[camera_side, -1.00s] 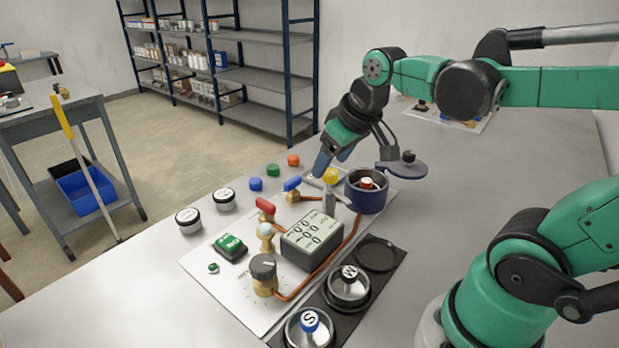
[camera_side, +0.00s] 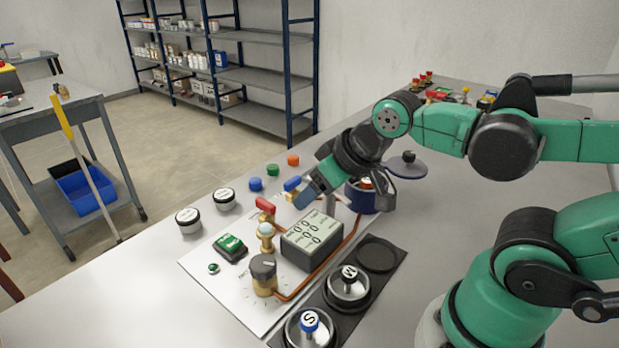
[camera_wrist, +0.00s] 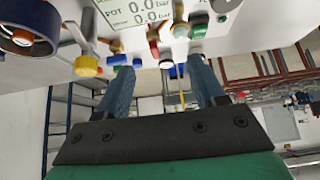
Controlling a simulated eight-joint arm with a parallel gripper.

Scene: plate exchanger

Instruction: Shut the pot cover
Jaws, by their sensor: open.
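The pot (camera_side: 362,200) is a dark blue cylinder behind the display box, partly hidden by my gripper. Its cover (camera_side: 405,170) is a flat blue-grey disc with a black knob, swung out to the right, so the pot's mouth is uncovered. The pot shows again at the upper left of the wrist view (camera_wrist: 45,22), with an orange-red and white part inside. My gripper (camera_side: 306,197) is left of the pot, by the blue-handled valve and the display. In the wrist view its two blue fingers (camera_wrist: 163,78) are apart with nothing held between them.
Close to my gripper are the display box (camera_side: 312,240), the red-handled valve (camera_side: 265,207) and the blue-handled valve (camera_side: 292,184). A yellow knob (camera_wrist: 87,66) sits beside the pot. A dark tray (camera_side: 376,254) with round weights lies in front. The table right of it is clear.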

